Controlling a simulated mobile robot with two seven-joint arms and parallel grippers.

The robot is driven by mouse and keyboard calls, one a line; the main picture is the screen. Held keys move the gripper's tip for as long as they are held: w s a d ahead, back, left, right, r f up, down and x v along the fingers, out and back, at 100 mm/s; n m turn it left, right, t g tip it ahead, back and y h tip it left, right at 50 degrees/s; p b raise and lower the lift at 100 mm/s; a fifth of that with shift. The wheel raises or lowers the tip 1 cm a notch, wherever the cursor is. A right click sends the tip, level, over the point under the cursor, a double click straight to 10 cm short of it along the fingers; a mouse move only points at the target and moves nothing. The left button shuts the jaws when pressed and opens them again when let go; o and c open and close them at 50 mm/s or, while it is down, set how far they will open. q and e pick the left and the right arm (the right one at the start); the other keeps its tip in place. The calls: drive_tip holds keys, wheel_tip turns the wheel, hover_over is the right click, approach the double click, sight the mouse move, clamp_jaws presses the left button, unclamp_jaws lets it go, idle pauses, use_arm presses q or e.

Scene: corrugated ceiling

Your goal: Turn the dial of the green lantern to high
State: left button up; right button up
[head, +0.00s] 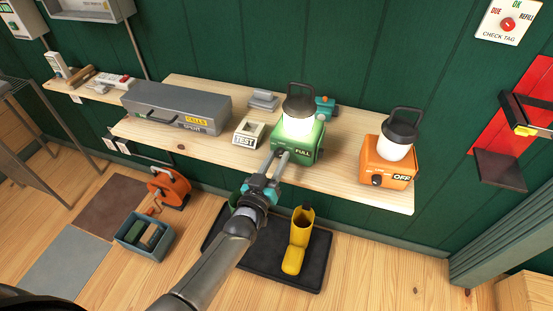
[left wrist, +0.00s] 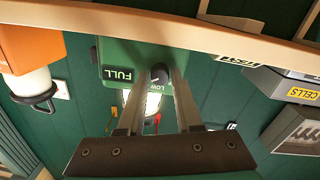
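The green lantern (head: 298,146) stands upright near the shelf's front edge. It has a black top and handle, a glowing globe and a FULL label. It also shows in the left wrist view (left wrist: 120,55), where the picture is upside down. Its dark dial (left wrist: 159,73) is on the front, with LOW lettering beside it. The lettering at the dial's other side is hidden. My left gripper (head: 277,155) reaches the lantern's front, its two fingertips on either side of the dial and seemingly closed on it. I cannot read the dial's pointer. My right gripper is not in view.
An unlit orange lantern (head: 389,160) marked OFF stands to the right on the wooden shelf (head: 335,170). A TEST block (head: 247,133) and a grey CELLS case (head: 177,107) stand to the left.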

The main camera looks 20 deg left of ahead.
use_arm(q)
drive_tip(key=o, duration=0.4)
drive_tip(key=shift+c, duration=0.2)
drive_tip(key=s+a+p, duration=0.1)
drive_tip(key=s, duration=1.4)
drive_tip(key=shift+a+p, duration=0.15)
drive_tip(key=shift+p, duration=0.25)
drive_tip(key=shift+s, duration=0.1)
